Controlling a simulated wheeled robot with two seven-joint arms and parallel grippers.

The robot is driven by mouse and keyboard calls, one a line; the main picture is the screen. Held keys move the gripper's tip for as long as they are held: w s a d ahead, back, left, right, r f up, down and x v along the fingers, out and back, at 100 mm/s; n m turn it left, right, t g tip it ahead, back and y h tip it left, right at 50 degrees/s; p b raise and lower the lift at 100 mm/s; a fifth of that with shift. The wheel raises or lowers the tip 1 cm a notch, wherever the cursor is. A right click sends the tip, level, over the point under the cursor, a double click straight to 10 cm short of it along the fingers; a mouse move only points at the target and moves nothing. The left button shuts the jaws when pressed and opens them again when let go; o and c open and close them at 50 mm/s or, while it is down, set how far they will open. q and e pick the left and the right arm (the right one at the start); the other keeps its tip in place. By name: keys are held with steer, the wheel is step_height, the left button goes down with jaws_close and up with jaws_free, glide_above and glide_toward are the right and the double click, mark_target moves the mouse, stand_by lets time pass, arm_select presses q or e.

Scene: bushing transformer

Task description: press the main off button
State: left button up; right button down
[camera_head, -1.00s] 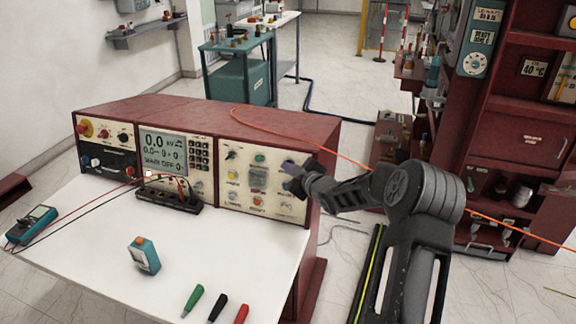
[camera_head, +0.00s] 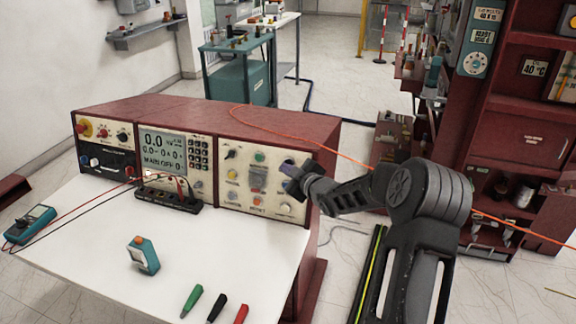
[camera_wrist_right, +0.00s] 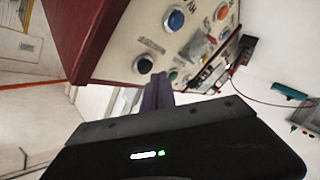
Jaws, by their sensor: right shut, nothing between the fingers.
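The red console's right panel (camera_head: 250,207) carries several coloured buttons and knobs, among them a green button (camera_head: 259,157), a yellow button (camera_head: 232,174) and a red one (camera_head: 257,200). Their labels are too small to read, so I cannot tell which is the main off button. My right gripper (camera_head: 289,179) is shut and empty at the panel's right side, partly covering it. In the right wrist view, the shut fingers (camera_wrist_right: 157,92) point toward the panel, near a black knob (camera_wrist_right: 144,65). A blue button (camera_wrist_right: 176,19) and an orange button (camera_wrist_right: 222,12) lie farther along. Contact cannot be judged. My left gripper is out of view.
The white tabletop (camera_head: 90,245) holds a teal meter (camera_head: 30,225), a small teal device (camera_head: 143,255) and several coloured probes. A display (camera_head: 163,152) sits mid-console. An orange cable runs over the console top. A red cabinet stands at right.

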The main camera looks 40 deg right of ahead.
steer(key=shift+s+a+r+b, duration=0.2)
steer(key=shift+s+a+b, duration=0.2)
steer(key=shift+a, duration=0.25)
steer(key=shift+s+a+r+b, duration=0.2)
steer(key=shift+s+a+b, duration=0.15)
steer(key=shift+s+a, duration=0.3)
steer(key=shift+s+a+r+b, duration=0.2)
steer(key=shift+s+a+b, duration=0.15)
steer(key=shift+a, duration=0.35)
stand_by(2.1)
